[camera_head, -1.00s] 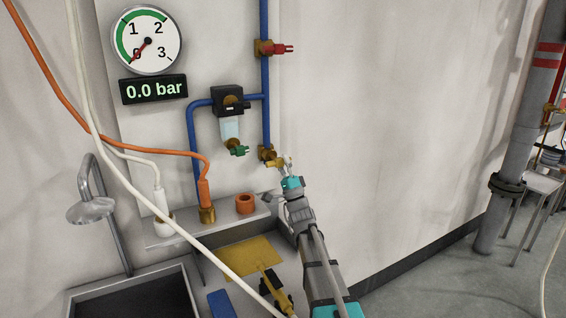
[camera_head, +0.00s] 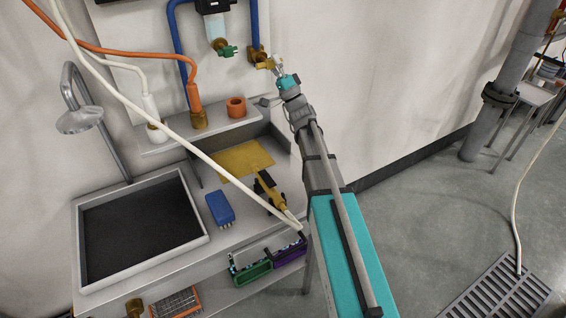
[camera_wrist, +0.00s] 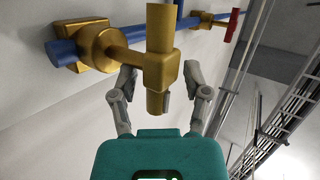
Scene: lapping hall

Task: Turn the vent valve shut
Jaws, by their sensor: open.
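A brass valve (camera_head: 255,54) sits at the lower end of a blue pipe on the wall; its brass bar handle (camera_head: 268,63) points toward my gripper (camera_head: 281,67). In the wrist view the round valve body (camera_wrist: 101,46) is at upper left, and the bar handle (camera_wrist: 161,32) runs between the two fingers of my gripper (camera_wrist: 159,76). The fingers are open, one on each side of the handle's near end; I cannot tell whether either touches it. A valve with a green handle (camera_head: 228,50) hangs under the filter to the left.
A red-handled valve (camera_wrist: 231,25) is farther along the pipe. Below are a shelf with an orange socket (camera_head: 236,107), a sink (camera_head: 140,235), a yellow plate (camera_head: 243,158) and a blue block (camera_head: 219,208). A pale hose (camera_head: 190,146) crosses in front.

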